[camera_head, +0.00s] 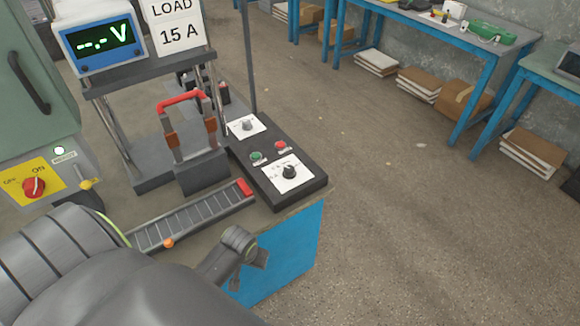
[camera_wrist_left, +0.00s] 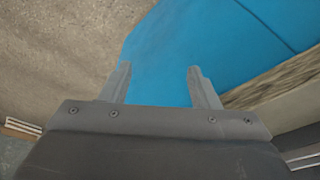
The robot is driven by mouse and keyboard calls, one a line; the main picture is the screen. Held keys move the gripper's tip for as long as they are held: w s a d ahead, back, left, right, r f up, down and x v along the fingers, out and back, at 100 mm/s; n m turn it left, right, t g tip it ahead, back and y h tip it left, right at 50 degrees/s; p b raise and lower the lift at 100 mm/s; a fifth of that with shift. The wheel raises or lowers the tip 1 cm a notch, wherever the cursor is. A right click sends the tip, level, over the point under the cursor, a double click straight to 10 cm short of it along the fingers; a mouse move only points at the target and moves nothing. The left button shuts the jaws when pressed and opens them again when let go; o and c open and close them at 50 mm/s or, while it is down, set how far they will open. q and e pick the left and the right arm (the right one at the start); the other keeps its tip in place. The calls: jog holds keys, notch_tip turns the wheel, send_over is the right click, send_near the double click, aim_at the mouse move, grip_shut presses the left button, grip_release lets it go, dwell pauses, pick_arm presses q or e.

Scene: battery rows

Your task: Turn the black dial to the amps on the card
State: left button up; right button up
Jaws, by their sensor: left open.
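The black dial (camera_head: 290,171) sits on a white scale plate at the near end of the dark control box (camera_head: 313,186). Its pointer and scale marks are too small to read. The card (camera_head: 178,35) reads "LOAD 15 A" and stands at the top of the rack. My left gripper (camera_head: 251,266) is at the bench's front edge, nearer to me than the dial and apart from it. The left wrist view shows its two fingers (camera_wrist_left: 158,75) spread with nothing between them, in front of the blue bench side (camera_wrist_left: 190,40). My right gripper is not in view.
A grey dial (camera_head: 247,124), a green button (camera_head: 257,157) and a red button (camera_head: 281,145) share the box. A red-handled switch (camera_head: 183,101) stands left of it. A ribbed strip (camera_head: 195,217) lies in front.

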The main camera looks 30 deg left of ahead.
pick_arm(q)
jog(key=w+r+n, duration=0.1)
jog(key=w+r, duration=0.3)
jog(key=r, duration=0.6)
notch_tip(320, 180, up, 19)
jog(key=n+g+h, duration=0.1)
jog(key=n+g, duration=0.1)
jog(key=n, duration=0.9)
send_over(289, 168)
notch_tip(289, 168, down, 17)
jog(key=b, duration=0.3)
jog(key=shift+b, duration=0.4)
jog(key=shift+c, duration=0.3)
jog(key=c, duration=0.9)
